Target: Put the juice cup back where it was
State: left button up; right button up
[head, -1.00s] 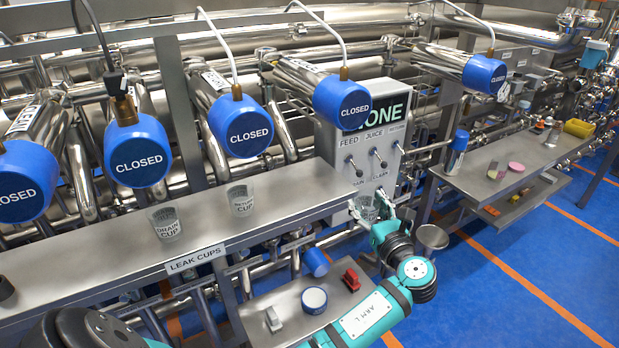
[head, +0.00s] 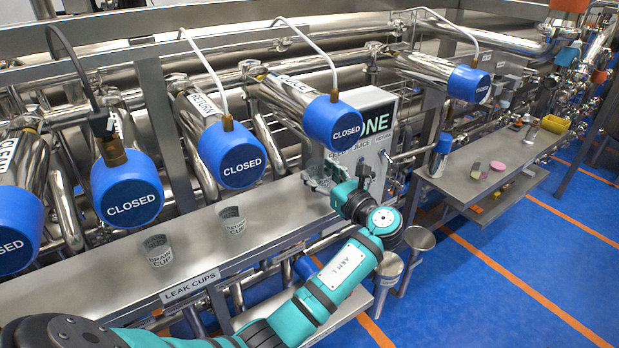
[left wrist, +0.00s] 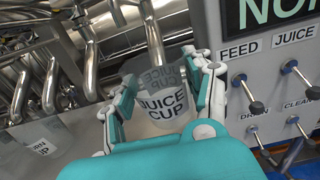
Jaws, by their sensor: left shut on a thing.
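My left gripper (head: 340,180) is shut on the juice cup (head: 317,174), a clear cup. In the left wrist view the cup's label reads JUICE CUP (left wrist: 162,108), and it sits upright between the two fingers (left wrist: 163,105). The cup is at the right end of the leak cups shelf (head: 282,208); whether its base touches the shelf is hidden. The return cup (head: 232,221) and drain cup (head: 158,251) stand on the shelf to its left. The return cup also shows at the left of the wrist view (left wrist: 42,146). My right gripper is not in view.
A panel with small levers (left wrist: 270,85) stands just right of the gripper. Blue CLOSED valve caps (head: 230,155) hang above the shelf. Shelf space between the return cup and the gripper is bare. A side table (head: 490,165) with small items stands at right.

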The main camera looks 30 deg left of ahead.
aim_at(317, 193)
pick_arm(q)
jog(key=shift+s+a, duration=0.25)
jog(key=shift+a, duration=0.25)
jog(key=shift+s+a, duration=0.2)
jog(key=shift+a, duration=0.3)
jog(key=shift+a+f+p, duration=0.15)
jog(key=shift+f+p, duration=0.05)
jog(key=shift+p, duration=0.1)
jog(key=shift+f+p, duration=0.45)
jog(key=shift+f, duration=1.25)
jog(key=o, duration=1.2)
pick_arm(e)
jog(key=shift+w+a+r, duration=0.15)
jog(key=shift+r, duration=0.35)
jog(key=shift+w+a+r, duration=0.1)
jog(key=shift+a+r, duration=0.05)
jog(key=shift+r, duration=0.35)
